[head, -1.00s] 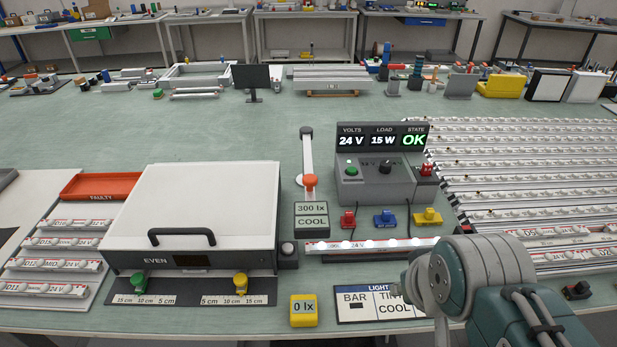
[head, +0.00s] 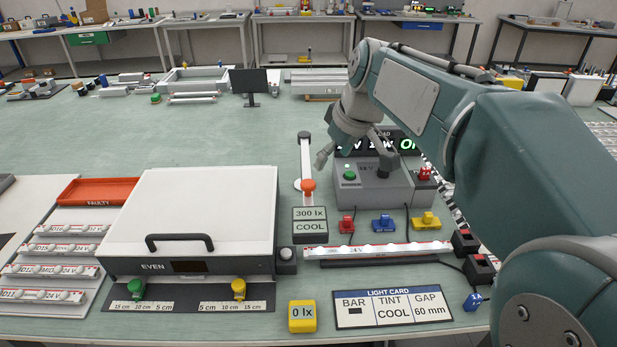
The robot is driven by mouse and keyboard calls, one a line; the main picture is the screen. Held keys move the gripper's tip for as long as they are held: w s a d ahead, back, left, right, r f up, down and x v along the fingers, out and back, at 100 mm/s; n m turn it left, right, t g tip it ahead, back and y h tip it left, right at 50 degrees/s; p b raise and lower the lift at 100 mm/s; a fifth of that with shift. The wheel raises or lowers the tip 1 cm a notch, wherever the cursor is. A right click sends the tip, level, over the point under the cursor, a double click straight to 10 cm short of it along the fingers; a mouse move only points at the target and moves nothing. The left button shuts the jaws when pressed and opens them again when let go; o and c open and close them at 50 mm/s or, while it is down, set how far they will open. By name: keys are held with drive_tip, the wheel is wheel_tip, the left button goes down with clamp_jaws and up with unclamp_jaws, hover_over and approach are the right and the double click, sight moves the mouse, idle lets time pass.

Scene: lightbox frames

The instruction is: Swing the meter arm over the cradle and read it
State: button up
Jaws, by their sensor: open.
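The meter arm (head: 305,163) is a white bar with a dark round end at the back and an orange knob (head: 308,186) at its near end. It stands behind the readout block (head: 310,226), which shows 300 lx and COOL. The cradle holds a white light bar (head: 375,250) with lit spots, in front of the power supply. My gripper (head: 321,160) is open and empty. It is just right of the meter arm, by the power supply's left side, and does not appear to touch the arm. Part of it is hidden by my wrist.
The power supply (head: 372,186) is partly covered by my arm. Red, blue and yellow clips (head: 383,222) sit before it. A white lidded box (head: 200,215) stands left. In front are a yellow 0 lx meter (head: 302,316) and a light card (head: 392,307).

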sight(308, 183)
drive_tip(key=shift+n, duration=0.5)
drive_tip(key=x, duration=0.4)
drive_tip(key=w+a+x, duration=0.1)
drive_tip(key=x, duration=0.3)
drive_tip(key=w+r+x, duration=0.1)
drive_tip(key=x, duration=0.3)
drive_tip(key=shift+a+f, duration=0.1)
drive_tip(key=shift+a, duration=0.05)
clamp_jaws()
